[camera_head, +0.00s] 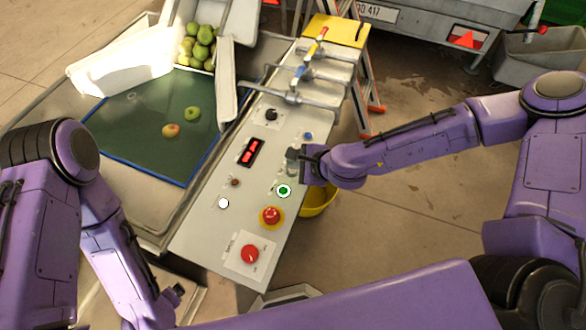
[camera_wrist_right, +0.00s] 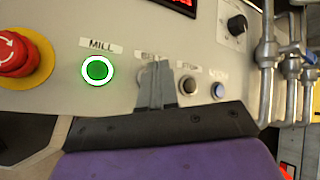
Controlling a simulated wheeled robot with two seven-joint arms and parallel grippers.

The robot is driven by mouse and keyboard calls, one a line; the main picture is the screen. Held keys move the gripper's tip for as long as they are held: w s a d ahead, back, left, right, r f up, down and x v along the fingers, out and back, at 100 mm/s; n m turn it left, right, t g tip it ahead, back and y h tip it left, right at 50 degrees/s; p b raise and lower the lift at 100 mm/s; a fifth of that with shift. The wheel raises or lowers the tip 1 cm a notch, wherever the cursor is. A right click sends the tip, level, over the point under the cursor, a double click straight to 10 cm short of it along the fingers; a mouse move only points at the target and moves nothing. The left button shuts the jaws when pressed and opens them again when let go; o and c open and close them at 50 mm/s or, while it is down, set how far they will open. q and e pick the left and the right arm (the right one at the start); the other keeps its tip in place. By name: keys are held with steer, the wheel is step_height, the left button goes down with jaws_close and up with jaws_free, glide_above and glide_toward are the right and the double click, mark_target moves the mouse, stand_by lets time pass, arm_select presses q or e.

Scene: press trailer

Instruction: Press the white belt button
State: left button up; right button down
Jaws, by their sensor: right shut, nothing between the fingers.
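My right gripper (camera_head: 293,158) is over the right edge of the sloping control panel (camera_head: 200,240), above the green button (camera_head: 284,190). In the right wrist view its fingers (camera_wrist_right: 161,84) are shut and empty, in front of the button under the partly covered BELT label (camera_wrist_right: 152,55). Only a thin rim of that belt button (camera_wrist_right: 143,77) shows at the left of the fingers; whether they touch it I cannot tell. The green MILL button (camera_wrist_right: 98,71) is left of the fingers. My left gripper (camera_head: 176,293) is low at the left, its jaws unclear.
A dark button (camera_wrist_right: 189,86) and a blue button (camera_wrist_right: 218,91) are right of the fingers. A red emergency stop (camera_head: 271,216), a red rotary switch (camera_head: 250,254) and a white round light (camera_head: 223,203) are on the panel. Metal valve pipes (camera_head: 290,97) stand at its far end.

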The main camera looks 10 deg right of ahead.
steer(key=shift+f, duration=0.4)
